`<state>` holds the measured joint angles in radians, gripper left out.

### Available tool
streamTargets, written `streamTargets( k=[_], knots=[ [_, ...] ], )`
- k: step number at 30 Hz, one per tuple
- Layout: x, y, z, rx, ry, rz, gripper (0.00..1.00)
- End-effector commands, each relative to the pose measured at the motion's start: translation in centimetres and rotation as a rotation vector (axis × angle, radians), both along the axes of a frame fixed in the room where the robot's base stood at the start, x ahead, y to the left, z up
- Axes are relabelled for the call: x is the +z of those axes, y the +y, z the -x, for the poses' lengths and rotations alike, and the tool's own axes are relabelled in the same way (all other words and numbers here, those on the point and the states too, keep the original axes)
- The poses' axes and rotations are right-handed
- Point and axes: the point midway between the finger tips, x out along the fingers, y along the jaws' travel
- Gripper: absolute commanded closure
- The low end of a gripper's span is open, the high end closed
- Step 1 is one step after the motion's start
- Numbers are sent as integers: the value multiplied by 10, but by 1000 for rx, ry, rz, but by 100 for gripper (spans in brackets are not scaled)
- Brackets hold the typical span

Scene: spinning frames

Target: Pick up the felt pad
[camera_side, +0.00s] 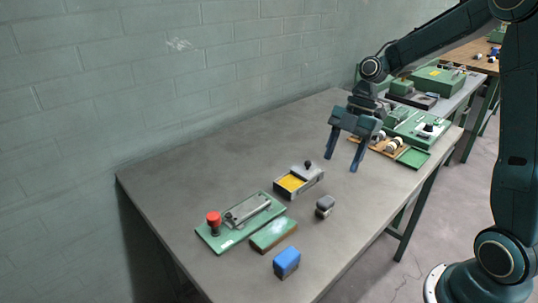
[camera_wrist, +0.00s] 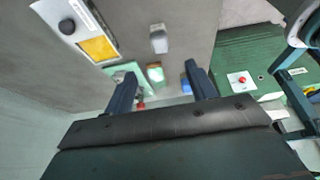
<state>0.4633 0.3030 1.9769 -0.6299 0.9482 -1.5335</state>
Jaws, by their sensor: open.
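A green-topped block with a brownish side (camera_side: 273,234), which looks like the felt pad, lies flat near the front of the bench. It also shows small in the wrist view (camera_wrist: 155,74), between the finger tips in the picture. My gripper (camera_side: 341,164) is open and empty, fingers pointing down, high above the bench and well behind the block. Its two fingers also show in the wrist view (camera_wrist: 161,71). A flat green piece (camera_side: 412,158) lies farther back at the right; I cannot tell its material.
Green equipment (camera_side: 425,125) stands at the far end. The bench's left part is bare.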

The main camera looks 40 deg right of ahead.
Motion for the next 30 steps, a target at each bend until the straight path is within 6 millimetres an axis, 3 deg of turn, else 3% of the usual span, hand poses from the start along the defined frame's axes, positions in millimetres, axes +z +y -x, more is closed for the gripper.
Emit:
streamTargets(
  k=[18, 30],
  knots=[
    [-71, 29, 1, -1, 4, 0, 44],
    [-79, 32, 0, -1, 1, 1, 44]
  ],
)
